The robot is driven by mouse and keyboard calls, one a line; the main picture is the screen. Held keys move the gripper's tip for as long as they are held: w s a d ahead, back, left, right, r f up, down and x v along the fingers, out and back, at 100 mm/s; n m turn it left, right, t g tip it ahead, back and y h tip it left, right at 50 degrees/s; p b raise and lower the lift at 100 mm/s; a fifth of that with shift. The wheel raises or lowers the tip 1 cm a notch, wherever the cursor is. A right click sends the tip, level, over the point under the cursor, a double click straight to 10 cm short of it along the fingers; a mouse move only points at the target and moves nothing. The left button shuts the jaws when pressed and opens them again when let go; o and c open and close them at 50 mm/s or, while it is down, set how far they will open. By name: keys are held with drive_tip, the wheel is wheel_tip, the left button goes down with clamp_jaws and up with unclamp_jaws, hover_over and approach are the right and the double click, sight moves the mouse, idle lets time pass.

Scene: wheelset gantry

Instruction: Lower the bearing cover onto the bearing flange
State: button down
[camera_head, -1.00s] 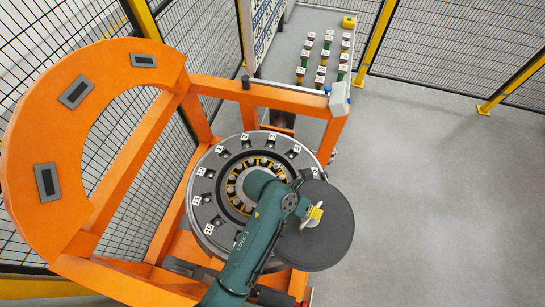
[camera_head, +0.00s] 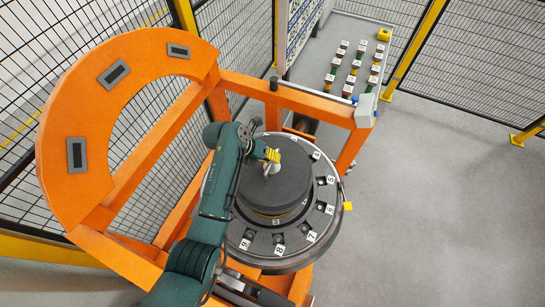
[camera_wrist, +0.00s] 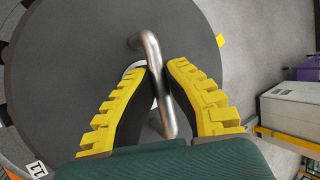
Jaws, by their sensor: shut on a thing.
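The bearing cover (camera_head: 268,192) is a dark grey disc with a bent metal handle (camera_wrist: 152,48). My gripper (camera_head: 270,158) has its yellow-padded fingers shut on this handle; in the wrist view the fingers (camera_wrist: 157,72) close from both sides. The bearing flange (camera_head: 318,218) is a grey ring with numbered white tags and bolt holes. The cover is over the flange's middle, hiding the bearing and part of the ring. A thin yellowish strip shows below the cover's near edge. I cannot tell whether cover and flange touch.
An orange frame with a large curved guard (camera_head: 88,115) stands left and around the flange. A grey box (camera_head: 366,109) sits on its right corner. Behind, a table holds several small coloured pieces (camera_head: 354,68). Mesh fencing borders the area. The floor (camera_head: 440,190) at right is clear.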

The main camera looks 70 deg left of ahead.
sight(254, 169)
drive_tip(key=shift+f+b, duration=1.7)
drive_tip(key=shift+f, duration=1.15)
drive_tip(key=shift+p, duration=1)
drive_tip(key=shift+f+b, duration=2.4)
drive_tip(key=shift+f, duration=1.1)
drive_tip(key=c, duration=1.2)
unclamp_jaws()
drive_tip(key=shift+o, duration=0.2)
drive_tip(key=shift+d+f, duration=0.1)
drive_tip(key=shift+f, duration=0.05)
drive_tip(key=v, duration=1.2)
drive_tip(key=shift+w+r, duration=0.1)
drive_tip(key=shift+r, duration=0.1)
